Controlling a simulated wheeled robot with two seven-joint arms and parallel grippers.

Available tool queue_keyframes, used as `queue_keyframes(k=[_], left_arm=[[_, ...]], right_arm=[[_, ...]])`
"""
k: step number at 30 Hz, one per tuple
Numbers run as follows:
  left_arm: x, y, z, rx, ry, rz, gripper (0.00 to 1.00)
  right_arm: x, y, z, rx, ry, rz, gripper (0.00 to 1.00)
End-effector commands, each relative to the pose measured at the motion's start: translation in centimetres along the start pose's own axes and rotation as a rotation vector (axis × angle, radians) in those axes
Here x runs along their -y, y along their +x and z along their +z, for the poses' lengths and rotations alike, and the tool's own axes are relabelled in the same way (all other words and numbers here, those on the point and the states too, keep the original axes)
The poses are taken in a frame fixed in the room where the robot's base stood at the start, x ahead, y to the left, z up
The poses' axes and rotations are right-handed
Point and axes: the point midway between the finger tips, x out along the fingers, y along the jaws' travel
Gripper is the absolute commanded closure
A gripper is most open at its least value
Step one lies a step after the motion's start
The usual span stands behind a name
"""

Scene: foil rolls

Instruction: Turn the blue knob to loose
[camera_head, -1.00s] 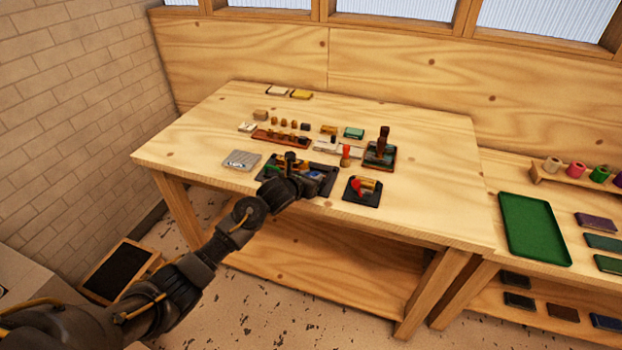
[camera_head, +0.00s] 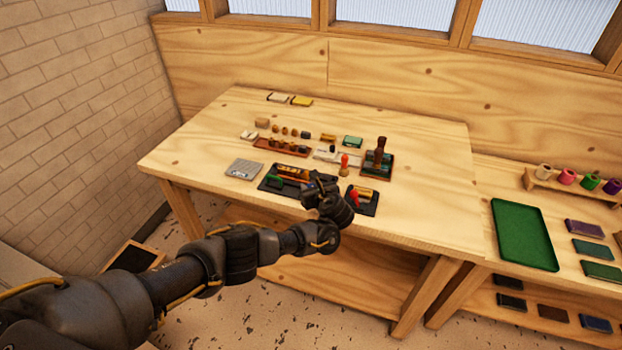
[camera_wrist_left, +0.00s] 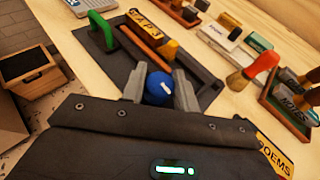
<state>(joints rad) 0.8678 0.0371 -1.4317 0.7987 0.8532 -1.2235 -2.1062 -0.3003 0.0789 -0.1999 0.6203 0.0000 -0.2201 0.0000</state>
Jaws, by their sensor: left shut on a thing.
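The blue knob (camera_wrist_left: 158,87) is round with a white mark on top. In the left wrist view it sits between the two grey fingers of my left gripper (camera_wrist_left: 155,92), which are shut on it. In the head view my left gripper (camera_head: 318,186) is at the right end of that base and hides the knob. My right gripper is not in view.
A small dark tray with a red-handled tool (camera_head: 354,197) stands just right of my left gripper. A stamp stand (camera_head: 379,160) and a grey plate (camera_head: 244,169) are nearby. The table (camera_head: 430,205) is clear at the right.

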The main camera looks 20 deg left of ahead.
Motion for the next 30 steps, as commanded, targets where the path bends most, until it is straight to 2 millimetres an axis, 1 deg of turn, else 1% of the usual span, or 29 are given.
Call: queue_keyframes(k=[2, 5, 12, 18, 24, 30], left_arm=[[0.2, -0.1, 0.1, 0.003, -0.029, 0.067, 0.93], [0.2, 0.1, -0.3, 0.003, -0.065, 0.15, 0.93], [0.2, 0.3, -0.7, 0.002, -0.138, 0.324, 0.93], [0.1, 0.3, -0.6, 0.001, -0.18, 0.427, 0.93], [0.1, 0.2, -0.4, -0.001, -0.201, 0.486, 0.93], [0.0, 0.1, -0.3, -0.003, -0.209, 0.509, 0.93]], right_arm=[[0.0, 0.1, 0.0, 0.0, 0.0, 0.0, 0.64], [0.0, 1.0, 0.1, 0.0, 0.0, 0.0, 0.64], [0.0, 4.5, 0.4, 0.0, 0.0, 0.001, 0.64], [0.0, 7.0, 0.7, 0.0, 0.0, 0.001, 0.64], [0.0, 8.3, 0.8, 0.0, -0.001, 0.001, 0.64], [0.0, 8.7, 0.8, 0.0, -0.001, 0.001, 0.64]])
